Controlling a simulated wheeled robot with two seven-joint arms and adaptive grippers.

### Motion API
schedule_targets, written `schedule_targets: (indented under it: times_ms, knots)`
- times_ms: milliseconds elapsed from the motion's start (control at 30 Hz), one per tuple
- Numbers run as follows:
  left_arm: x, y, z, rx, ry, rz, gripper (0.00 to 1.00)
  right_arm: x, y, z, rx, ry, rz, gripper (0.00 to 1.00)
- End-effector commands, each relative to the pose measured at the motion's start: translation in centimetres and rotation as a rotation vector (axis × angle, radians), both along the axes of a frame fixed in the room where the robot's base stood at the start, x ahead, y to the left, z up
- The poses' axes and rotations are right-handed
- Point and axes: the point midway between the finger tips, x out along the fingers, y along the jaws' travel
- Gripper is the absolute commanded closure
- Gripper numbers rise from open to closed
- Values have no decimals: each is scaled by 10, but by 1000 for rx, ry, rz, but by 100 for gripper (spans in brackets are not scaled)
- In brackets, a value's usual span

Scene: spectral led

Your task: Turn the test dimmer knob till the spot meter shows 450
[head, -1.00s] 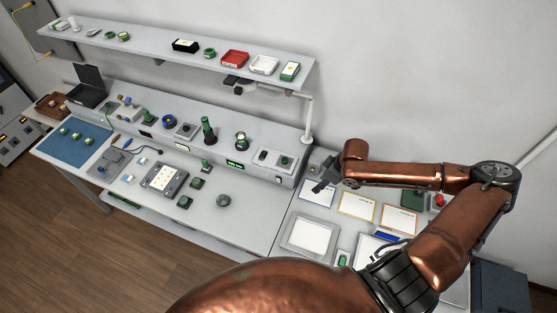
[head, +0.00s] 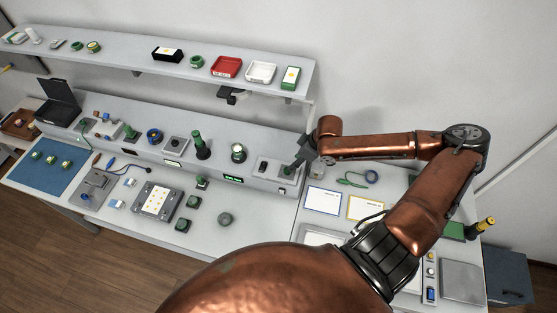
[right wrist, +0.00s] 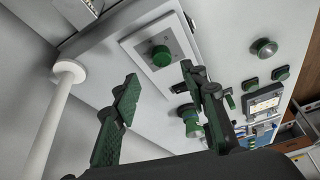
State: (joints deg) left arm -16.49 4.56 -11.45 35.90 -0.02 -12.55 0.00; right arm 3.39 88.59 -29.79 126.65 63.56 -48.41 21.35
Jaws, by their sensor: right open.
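A round green knob (right wrist: 162,56) on a square pale plate shows in the right wrist view; I take it for the test dimmer knob. In the head view the knob (head: 287,171) is at the right end of the grey console. My right gripper (head: 302,157) is right beside it there. In the right wrist view the gripper's green-padded fingers (right wrist: 158,80) are spread, with the knob beyond the gap and nothing between them. A lit green display (head: 232,179) on the console front may be the spot meter; its digits are too small to read. My left gripper is out of view.
A white post (right wrist: 50,120) stands close to the left finger in the right wrist view. A shelf (head: 130,58) with trays and small parts runs above the console. Framed cards (head: 322,200) lie on the right bench. Small green-topped devices (head: 193,202) stand on the left bench.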

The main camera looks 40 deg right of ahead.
Motion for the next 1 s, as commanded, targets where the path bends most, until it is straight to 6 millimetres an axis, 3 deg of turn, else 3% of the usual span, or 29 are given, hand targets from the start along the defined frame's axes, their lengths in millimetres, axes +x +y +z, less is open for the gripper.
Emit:
schedule_targets:
  times_ms: [167,467,800,1000]
  knots:
    - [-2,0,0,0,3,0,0,11,10,-17,5,1,11,60]
    - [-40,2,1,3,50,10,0,31,22,-58,3,0,22,60]
    - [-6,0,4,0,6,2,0,34,22,-72,0,1,21,60]
    - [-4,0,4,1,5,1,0,33,21,-72,0,1,20,65]
